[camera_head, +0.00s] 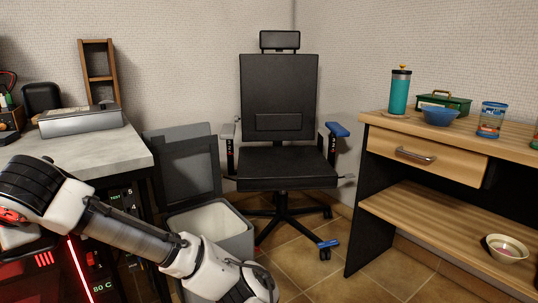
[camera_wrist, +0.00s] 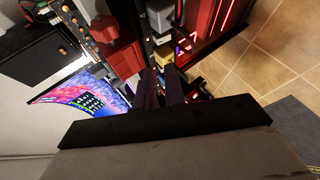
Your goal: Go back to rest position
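The task names no object. My arm crosses the lower left of the head view, in front of the grey-topped table. Its far end runs out at the left edge, so my gripper does not show there. In the wrist view my gripper (camera_wrist: 163,88) appears as two dark fingers close together beyond a wide black bar. I see nothing clearly held between them. Whether they touch is too dark to tell. Red-lit equipment and a brightly coloured screen (camera_wrist: 85,95) lie beyond the fingers.
A grey table (camera_head: 90,148) with a box (camera_head: 80,120) stands left. A lidded bin (camera_head: 215,222) stands near my arm. A black office chair (camera_head: 280,170) is in the corner. A wooden desk (camera_head: 425,162) on the right holds a teal bottle (camera_head: 399,92) and a blue bowl (camera_head: 440,115). Tiled floor lies open between.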

